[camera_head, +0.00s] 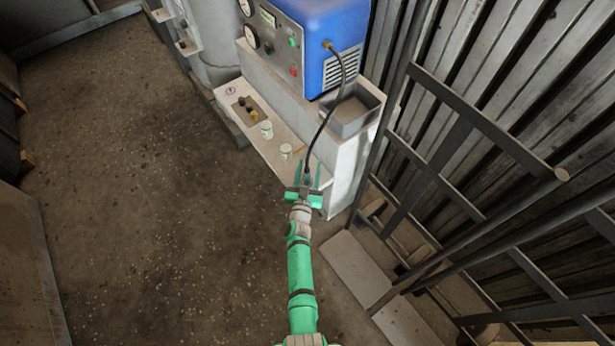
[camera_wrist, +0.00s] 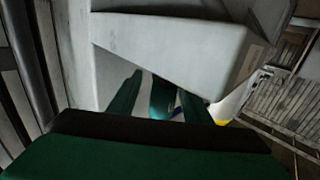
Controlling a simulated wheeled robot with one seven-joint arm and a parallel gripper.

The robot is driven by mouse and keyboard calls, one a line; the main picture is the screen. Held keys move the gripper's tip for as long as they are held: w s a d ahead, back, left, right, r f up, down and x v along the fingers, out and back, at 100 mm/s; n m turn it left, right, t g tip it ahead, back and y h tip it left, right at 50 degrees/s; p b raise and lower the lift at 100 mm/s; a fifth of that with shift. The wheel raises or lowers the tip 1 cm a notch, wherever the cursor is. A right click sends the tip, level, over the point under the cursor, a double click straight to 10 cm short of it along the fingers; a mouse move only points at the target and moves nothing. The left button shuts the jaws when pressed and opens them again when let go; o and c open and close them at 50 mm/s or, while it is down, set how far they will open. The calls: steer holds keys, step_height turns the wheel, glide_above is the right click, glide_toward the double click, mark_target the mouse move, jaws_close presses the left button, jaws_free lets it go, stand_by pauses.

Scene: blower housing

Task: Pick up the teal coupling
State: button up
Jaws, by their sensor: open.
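The teal coupling (camera_wrist: 163,99) shows small and dark between my two green fingers in the wrist view. Its lower part is hidden behind my gripper's body. My gripper (camera_wrist: 160,88) is open, with one finger on each side of the coupling; I cannot tell whether either finger touches it. In the head view my gripper (camera_head: 307,170) is by the front end of the pale ledge, where the black hose (camera_head: 325,125) ends. The coupling is too small to make out clearly there.
A blue unit (camera_head: 318,40) stands on a pale block, with a grey open tray (camera_head: 352,110) beside it. White cups (camera_head: 286,151) and a small box (camera_head: 247,108) stand on the ledge (camera_head: 262,150). A metal railing (camera_head: 480,145) is at right.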

steer(key=shift+w, duration=0.3)
steer(key=shift+a, duration=0.1)
steer(key=shift+a, duration=0.1)
jaws_close()
steer(key=shift+r, duration=0.15)
